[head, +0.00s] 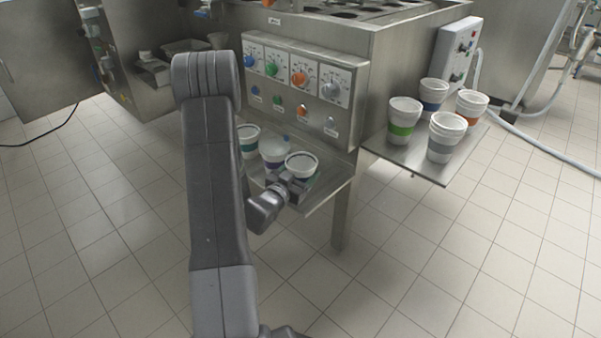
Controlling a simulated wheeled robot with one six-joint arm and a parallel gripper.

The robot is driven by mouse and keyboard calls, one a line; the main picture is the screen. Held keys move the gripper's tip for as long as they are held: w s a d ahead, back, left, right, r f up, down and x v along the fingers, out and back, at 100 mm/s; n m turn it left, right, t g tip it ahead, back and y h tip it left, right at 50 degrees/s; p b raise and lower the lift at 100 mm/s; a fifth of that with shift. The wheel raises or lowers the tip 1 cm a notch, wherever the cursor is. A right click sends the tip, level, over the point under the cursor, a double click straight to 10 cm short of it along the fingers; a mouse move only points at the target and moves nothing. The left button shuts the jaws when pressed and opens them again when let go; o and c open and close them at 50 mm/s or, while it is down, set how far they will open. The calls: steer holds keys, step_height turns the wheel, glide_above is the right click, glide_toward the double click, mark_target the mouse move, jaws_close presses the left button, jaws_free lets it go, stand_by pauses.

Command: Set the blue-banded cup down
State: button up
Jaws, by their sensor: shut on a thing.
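My gripper (296,186) is at the right part of the small shelf under the dial panel, shut on a white cup (302,162). The held cup looks upright; its band is mostly hidden by the jaws, and the little that shows looks dark greenish. I cannot tell whether its base touches the shelf. Just left of it is a cup with a blue-grey band (272,159), with something pale and rounded at its top. On the right side tray, a white cup with a blue band (433,95) stands at the back.
A teal-banded cup (247,142) stands at the shelf's left, partly behind my arm. The shelf (327,184) has a little bare metal at its right. The side tray (405,155) also holds green-, grey- and orange-banded cups. A dial panel (298,80) rises behind the shelf.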

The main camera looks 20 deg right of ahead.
steer(key=shift+f, duration=0.2)
steer(key=o, duration=0.9)
steer(key=shift+r, duration=0.1)
steer(key=shift+o, duration=0.2)
steer(key=shift+r, duration=0.2)
steer(key=p+v, duration=0.1)
steer(key=v, duration=1.1)
steer(key=shift+p, duration=0.4)
